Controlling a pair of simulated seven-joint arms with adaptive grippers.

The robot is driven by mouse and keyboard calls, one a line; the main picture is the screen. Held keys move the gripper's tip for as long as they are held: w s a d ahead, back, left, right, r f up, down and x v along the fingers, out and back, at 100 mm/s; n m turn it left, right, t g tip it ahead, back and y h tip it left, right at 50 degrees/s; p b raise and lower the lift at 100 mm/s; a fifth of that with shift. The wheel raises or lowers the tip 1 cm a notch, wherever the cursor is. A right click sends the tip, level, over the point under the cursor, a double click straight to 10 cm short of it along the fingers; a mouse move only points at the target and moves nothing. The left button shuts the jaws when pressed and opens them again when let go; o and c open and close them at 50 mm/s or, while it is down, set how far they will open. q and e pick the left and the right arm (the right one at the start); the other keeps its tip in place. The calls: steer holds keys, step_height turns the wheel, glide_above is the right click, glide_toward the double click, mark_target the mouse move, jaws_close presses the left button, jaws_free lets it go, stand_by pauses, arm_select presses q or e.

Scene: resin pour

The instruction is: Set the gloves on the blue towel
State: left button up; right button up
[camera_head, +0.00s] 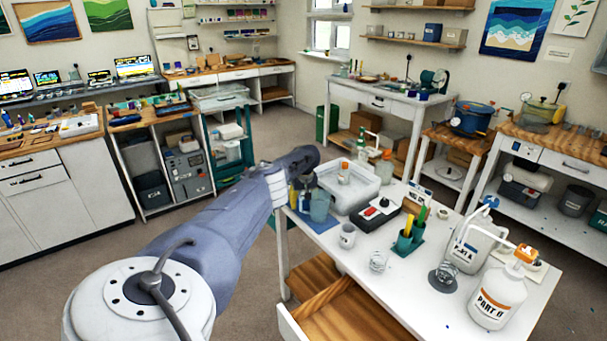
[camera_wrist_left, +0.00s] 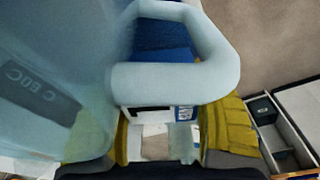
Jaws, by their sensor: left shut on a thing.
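My left gripper (camera_head: 293,193) is at the near left corner of the white table, mostly hidden behind my arm in the head view. In the left wrist view its yellow ribbed fingers (camera_wrist_left: 175,112) stand apart, with the handle of a pale blue translucent jug (camera_wrist_left: 175,82) across their tips. It appears shut on this jug, but the contact is partly hidden. The jug (camera_head: 320,206) also shows in the head view. A blue surface, possibly the towel, shows through the handle (camera_wrist_left: 160,38). I cannot make out the gloves. My right gripper is out of view.
The white table (camera_head: 330,240) also holds a pale tub (camera_head: 350,190), a black and red device (camera_head: 378,214), a green holder (camera_head: 407,243) and white jugs marked PART A (camera_head: 470,248) and PART B (camera_head: 497,297). An open drawer (camera_head: 340,315) juts out in front.

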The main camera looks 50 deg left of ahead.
arm_select(q)
steer(key=o, duration=1)
steer(key=shift+o, duration=0.2)
steer(key=r, duration=0.4)
steer(key=d+r, duration=0.1)
steer(key=r, duration=0.3)
steer(key=s+r, duration=0.1)
steer(key=r, duration=0.3)
steer(key=shift+d, duration=0.3)
steer(key=shift+o, duration=0.6)
steer(key=shift+w, duration=0.1)
